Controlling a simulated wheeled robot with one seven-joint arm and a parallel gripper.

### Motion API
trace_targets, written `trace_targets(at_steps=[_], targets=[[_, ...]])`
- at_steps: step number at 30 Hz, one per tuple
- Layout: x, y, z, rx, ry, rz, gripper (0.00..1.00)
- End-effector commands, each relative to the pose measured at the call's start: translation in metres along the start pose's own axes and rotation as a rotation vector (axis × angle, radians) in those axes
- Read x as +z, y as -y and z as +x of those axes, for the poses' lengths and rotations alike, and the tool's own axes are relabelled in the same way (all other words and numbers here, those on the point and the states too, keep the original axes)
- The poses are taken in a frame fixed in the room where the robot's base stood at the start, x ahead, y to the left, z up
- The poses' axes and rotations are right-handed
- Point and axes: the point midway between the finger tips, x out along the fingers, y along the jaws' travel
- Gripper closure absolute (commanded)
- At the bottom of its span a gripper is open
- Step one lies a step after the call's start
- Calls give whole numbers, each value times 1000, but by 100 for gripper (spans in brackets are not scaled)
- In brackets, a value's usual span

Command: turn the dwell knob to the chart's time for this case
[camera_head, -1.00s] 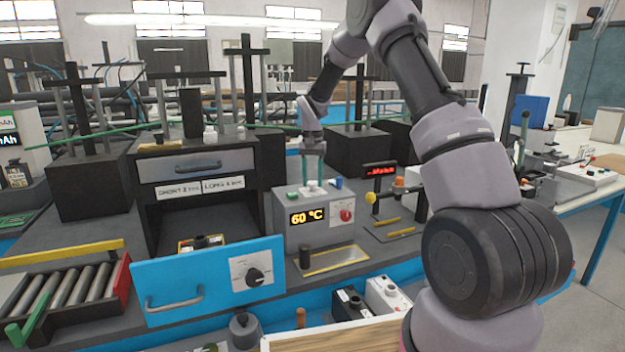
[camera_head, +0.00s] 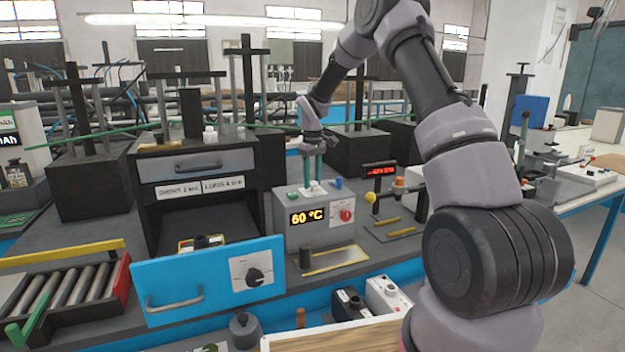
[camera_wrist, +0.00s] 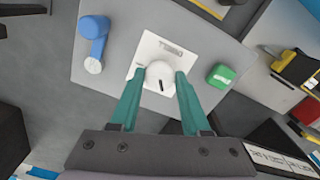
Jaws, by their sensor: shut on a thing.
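My gripper (camera_head: 313,183) points straight down over the top of the grey control box (camera_head: 325,234). Its teal fingers (camera_wrist: 160,85) are shut on a round white knob (camera_wrist: 160,72) with a dark pointer mark. The knob sits on a white plate (camera_wrist: 174,48) with printing that appears upside down and too small to read surely. The box front shows "60 °C" (camera_head: 307,217) and a red knob (camera_head: 346,215). A label strip (camera_head: 201,188) on the oven reads roughly "SHORT 2" and "LONG 6"; its units are unclear.
A green button (camera_wrist: 221,76) and a blue part (camera_wrist: 93,42) flank the white knob. The oven (camera_head: 198,166) stands left of the box. A small red display (camera_head: 380,170) stands at right.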

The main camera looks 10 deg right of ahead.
Motion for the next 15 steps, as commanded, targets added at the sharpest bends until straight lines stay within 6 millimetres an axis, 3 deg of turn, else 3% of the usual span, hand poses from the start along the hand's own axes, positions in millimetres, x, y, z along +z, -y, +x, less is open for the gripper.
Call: trace_targets(at_steps=[15], targets=[[-1,-1,-1,2,-2,-365,100]])
